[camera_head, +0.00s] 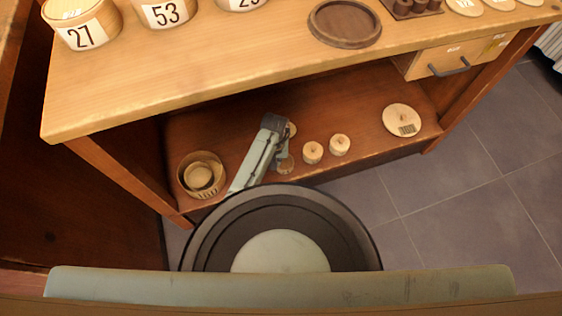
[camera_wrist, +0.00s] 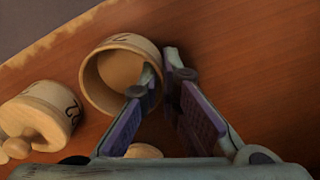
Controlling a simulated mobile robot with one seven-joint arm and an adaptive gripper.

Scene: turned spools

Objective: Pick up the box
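In the wrist view a round, pale wooden box (camera_wrist: 97,88) without a lid sits near the shelf edge, its open mouth toward the camera and a dark number on its side. It appears in the head view as a small round piece (camera_head: 285,166) beside my gripper, partly hidden. My gripper (camera_wrist: 162,68) has its two purple-padded fingers apart at the box's right side in the wrist view. The left finger overlaps the mouth and the right finger is just outside. I cannot tell whether either touches the wall. In the head view my gripper (camera_head: 274,124) reaches low over the shelf.
Lidded, knobbed boxes (camera_head: 312,152) (camera_head: 340,144) stand beside it. A larger round container (camera_head: 184,182) is at the shelf's left, a flat disc (camera_head: 403,118) at its right. The tabletop (camera_head: 200,75) overhangs the shelf (camera_head: 365,103). A drawer (camera_head: 455,58) hangs under its right end.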

